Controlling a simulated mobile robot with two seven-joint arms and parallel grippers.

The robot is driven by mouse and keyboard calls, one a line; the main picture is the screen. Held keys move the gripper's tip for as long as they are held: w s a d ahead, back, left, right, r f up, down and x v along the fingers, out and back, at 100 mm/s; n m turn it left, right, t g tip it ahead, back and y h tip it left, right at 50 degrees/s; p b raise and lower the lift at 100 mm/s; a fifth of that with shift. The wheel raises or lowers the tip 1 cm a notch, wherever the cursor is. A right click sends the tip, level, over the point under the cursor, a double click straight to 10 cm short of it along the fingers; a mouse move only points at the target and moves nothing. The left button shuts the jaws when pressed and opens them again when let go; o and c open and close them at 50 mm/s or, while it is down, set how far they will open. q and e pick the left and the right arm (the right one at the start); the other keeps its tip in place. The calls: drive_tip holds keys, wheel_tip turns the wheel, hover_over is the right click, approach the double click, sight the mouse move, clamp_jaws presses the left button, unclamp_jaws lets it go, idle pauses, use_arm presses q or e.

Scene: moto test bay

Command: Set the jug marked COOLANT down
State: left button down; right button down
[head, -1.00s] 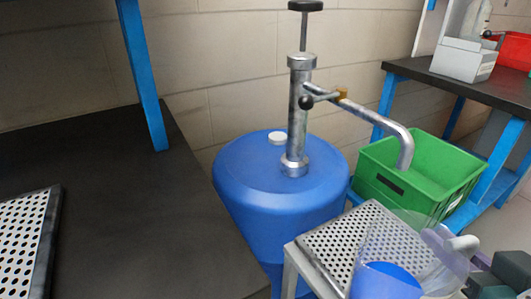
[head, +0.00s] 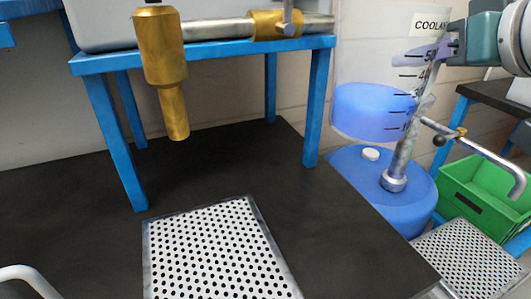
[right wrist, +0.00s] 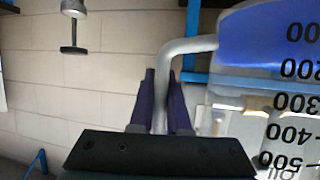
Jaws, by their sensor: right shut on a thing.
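The clear jug marked COOLANT (head: 362,60) is held in the air at the upper right of the head view. It looks upright, with blue liquid in its lower part and black scale marks. My right gripper (head: 412,57) is shut on its handle. In the right wrist view the fingers of the right gripper (right wrist: 162,95) close around the grey handle (right wrist: 190,46), and the jug's body (right wrist: 250,95) with its numbers fills the right side. My left gripper is not in view.
A perforated plate (head: 212,205) lies on the black bench (head: 95,240). A brass nozzle (head: 165,80) hangs above it from a pipe. Blue frame legs stand behind. A blue drum (head: 345,165) with a metal pump, a perforated stand (head: 468,265) and a green crate (head: 470,195) are right.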

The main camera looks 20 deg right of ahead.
drive_tip(key=shift+f+b, duration=3)
drive_tip(key=shift+f, duration=6.75)
drive_tip(key=shift+f, duration=0.1)
drive_tip(key=c, duration=0.9)
unclamp_jaws()
drive_tip(key=shift+f, duration=0.1)
